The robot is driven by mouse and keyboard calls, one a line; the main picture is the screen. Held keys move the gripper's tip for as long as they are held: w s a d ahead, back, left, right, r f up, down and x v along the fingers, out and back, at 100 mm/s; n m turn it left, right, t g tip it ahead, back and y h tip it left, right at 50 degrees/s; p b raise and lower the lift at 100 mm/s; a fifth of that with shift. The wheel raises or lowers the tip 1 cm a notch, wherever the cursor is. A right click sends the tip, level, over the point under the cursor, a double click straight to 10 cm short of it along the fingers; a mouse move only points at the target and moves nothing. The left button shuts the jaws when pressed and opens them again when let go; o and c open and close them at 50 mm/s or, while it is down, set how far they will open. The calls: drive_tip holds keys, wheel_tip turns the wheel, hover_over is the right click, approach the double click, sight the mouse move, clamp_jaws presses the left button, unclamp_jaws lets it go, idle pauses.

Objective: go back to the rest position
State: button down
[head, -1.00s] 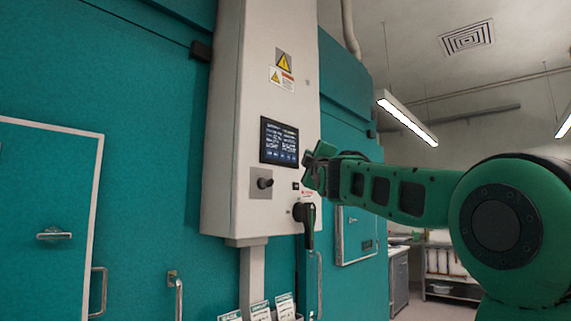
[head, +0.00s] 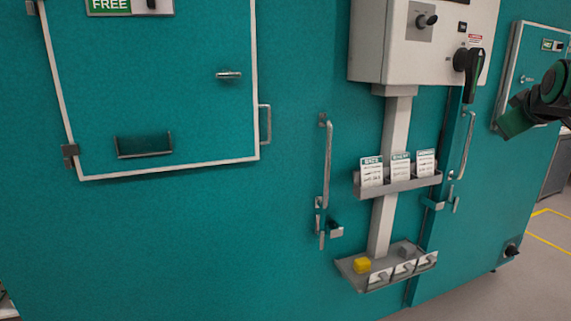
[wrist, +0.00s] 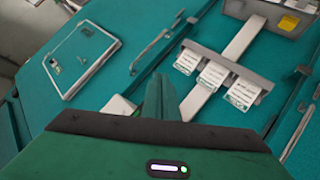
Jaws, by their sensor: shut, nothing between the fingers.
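My gripper (head: 516,122) is at the right edge of the head view, in front of the teal chamber wall and to the right of the white control box (head: 405,45). Most of my arm is out of that view. In the wrist view the fingers of my gripper (wrist: 158,98) are together and hold nothing. They are apart from the card rack (wrist: 205,58), which shows beyond them.
Below the control box, with its black rotary handle (head: 469,70), are a card rack (head: 400,187) and a lower tray (head: 352,275) with a yellow block (head: 362,265). Door handles (head: 327,165) stick out from the wall. Floor (head: 520,285) is clear at lower right.

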drive_tip(key=s+a+f+m+g+y, duration=0.1)
drive_tip(key=s+a+f+m+g, duration=0.15)
drive_tip(key=s+f, duration=0.55)
drive_tip(key=s+a+f+m+g+y, duration=0.1)
drive_tip(key=s+f+m+g, duration=0.15)
drive_tip(key=s+f, duration=0.55)
drive_tip(key=s+a+f+m+g+y, duration=0.1)
drive_tip(key=s+a+f+m+g, duration=0.1)
drive_tip(key=s+f, duration=0.4)
drive_tip(key=s+a+f+m+g+y, duration=0.2)
drive_tip(key=s+a+f+g, duration=0.2)
drive_tip(key=s, duration=0.8)
wheel_tip(320, 180, down, 4)
drive_tip(key=shift+s+a+r+g, duration=0.25)
drive_tip(key=shift+a+g, duration=0.15)
drive_tip(key=shift+a, duration=0.7)
drive_tip(key=shift+w+f, duration=0.3)
drive_tip(key=shift+w, duration=0.35)
